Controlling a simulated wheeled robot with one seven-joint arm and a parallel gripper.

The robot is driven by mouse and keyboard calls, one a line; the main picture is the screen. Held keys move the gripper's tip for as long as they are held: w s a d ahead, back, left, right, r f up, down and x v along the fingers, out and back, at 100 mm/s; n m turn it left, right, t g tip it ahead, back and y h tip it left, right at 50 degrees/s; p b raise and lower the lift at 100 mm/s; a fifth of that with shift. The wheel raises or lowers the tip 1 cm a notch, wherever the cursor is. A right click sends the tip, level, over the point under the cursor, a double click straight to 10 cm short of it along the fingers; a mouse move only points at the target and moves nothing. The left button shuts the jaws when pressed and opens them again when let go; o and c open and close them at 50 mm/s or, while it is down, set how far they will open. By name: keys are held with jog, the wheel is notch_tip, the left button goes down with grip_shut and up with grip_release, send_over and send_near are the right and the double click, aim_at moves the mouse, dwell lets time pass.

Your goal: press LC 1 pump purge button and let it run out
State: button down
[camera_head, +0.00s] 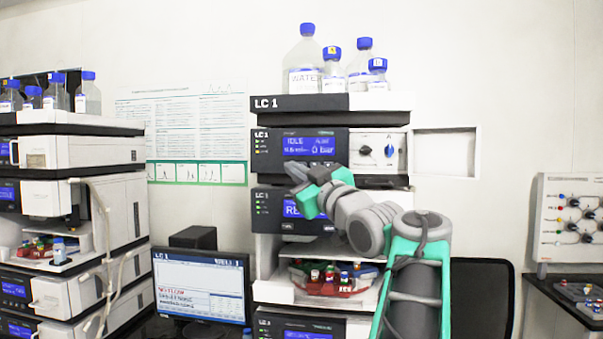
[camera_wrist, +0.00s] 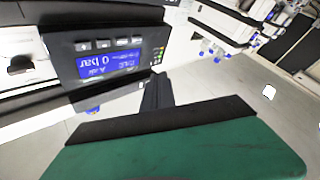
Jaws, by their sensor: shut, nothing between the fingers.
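The LC 1 pump module (camera_head: 268,150) is the upper dark-fronted unit in the LC 1 stack in the head view. Its blue display (camera_head: 309,146) reads IDLE and 0 bar. In the wrist view the same display (camera_wrist: 108,63) appears upside down, with a row of small buttons (camera_wrist: 110,43) along the panel edge. The button labels are too small to read, so I cannot tell which is purge. My gripper (camera_head: 292,170) is shut and empty, just below the pump display in the head view. Its fingers (camera_wrist: 156,85) point at the panel's edge near the status lights; contact cannot be told.
Solvent bottles (camera_head: 305,65) stand on top of the stack. An open valve door (camera_head: 447,154) sticks out right of the pump. Below are another module with a display (camera_head: 292,209) and a vial tray (camera_head: 330,283). A monitor (camera_head: 203,290) stands at lower left.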

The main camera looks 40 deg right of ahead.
jog(key=shift+w+r, duration=0.1)
jog(key=w+d+p, duration=0.5)
jog(key=d+p, duration=0.1)
jog(key=d, duration=0.1)
dwell(0.5)
jog(key=shift+w, duration=0.2)
dwell(1.7)
jog(key=shift+w+d, duration=0.2)
jog(key=shift+d, duration=0.1)
